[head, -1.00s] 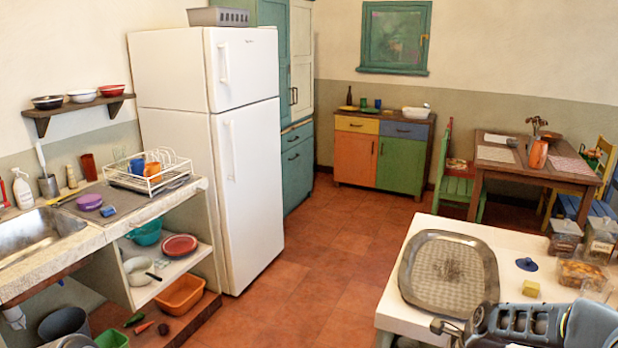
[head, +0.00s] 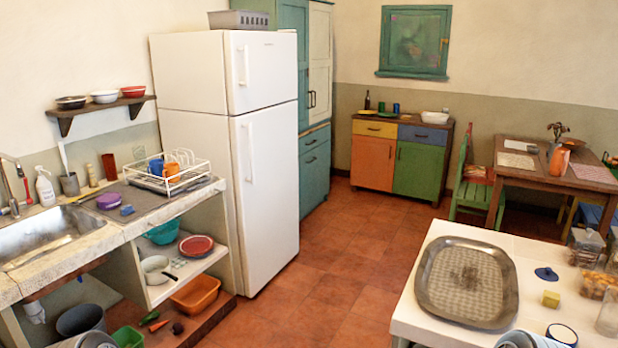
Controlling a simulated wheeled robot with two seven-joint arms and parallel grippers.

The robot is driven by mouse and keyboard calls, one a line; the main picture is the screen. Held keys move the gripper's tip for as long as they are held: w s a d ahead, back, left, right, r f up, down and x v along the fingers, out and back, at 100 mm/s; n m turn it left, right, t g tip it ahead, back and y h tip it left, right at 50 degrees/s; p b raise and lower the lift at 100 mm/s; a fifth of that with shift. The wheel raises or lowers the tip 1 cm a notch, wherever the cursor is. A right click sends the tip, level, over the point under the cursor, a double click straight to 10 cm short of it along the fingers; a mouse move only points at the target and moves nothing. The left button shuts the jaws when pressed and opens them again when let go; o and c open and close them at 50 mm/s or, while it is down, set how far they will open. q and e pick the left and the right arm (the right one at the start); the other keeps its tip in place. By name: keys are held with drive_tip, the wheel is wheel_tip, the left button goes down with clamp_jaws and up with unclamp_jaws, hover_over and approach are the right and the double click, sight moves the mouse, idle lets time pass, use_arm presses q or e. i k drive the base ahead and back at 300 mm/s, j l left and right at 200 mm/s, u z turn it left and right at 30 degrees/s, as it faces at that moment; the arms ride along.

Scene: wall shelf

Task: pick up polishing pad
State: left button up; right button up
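No item is clearly recognisable as the polishing pad. A small blue block (head: 127,210) lies on the counter in front of the purple bowl (head: 109,201). A small yellow block (head: 550,299) lies on the white table (head: 420,318) at right, beside the metal tray. I cannot tell whether either block is the pad. Only grey rounded parts of my arms show at the bottom edge, at lower left and lower right. Neither gripper's fingers are visible.
A large metal tray (head: 467,318) covers much of the table's left side. A blue lid (head: 546,273), a mug (head: 562,334) and glass jars (head: 585,247) stand right of it. The sink (head: 45,240) and dish rack (head: 178,178) are at left. Open floor (head: 335,275) lies between.

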sight(550, 299)
drive_tip(key=z, duration=1.4)
drive_tip(key=i+l, duration=0.1)
drive_tip(key=l, duration=0.65)
drive_tip(key=i+l+z, duration=0.1)
drive_tip(key=l, duration=0.3)
drive_tip(key=i+l, duration=0.1)
drive_tip(key=l, duration=0.25)
